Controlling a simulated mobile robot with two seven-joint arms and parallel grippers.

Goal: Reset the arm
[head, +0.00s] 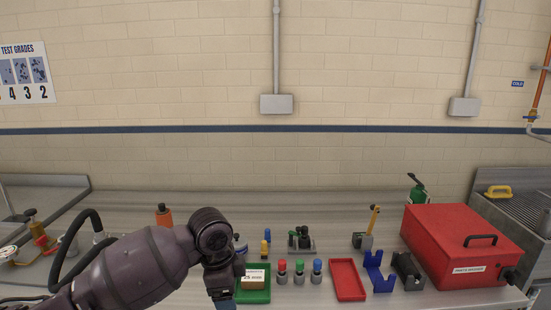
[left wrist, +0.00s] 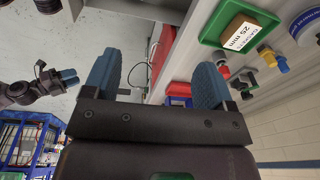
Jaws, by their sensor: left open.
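My left arm enters the head view from the left, and its left gripper (head: 224,303) hangs at the front edge of the bench, mostly cut off by the frame. In the left wrist view the left gripper (left wrist: 157,80) has its two blue fingers wide apart with nothing between them. A green tray (head: 254,294) with a labelled block (head: 253,279) sits just right of the gripper; the tray (left wrist: 208,38) is also beyond the right finger in the wrist view. My right gripper (left wrist: 66,77) shows at the left of the wrist view, away from the bench; its opening is unclear.
Bottles with red, green and blue caps (head: 299,273) stand right of the green tray. Farther right are a red tray (head: 348,280), a blue holder (head: 379,272) and a large red case (head: 459,246). A blue crate (left wrist: 30,145) stands on the floor.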

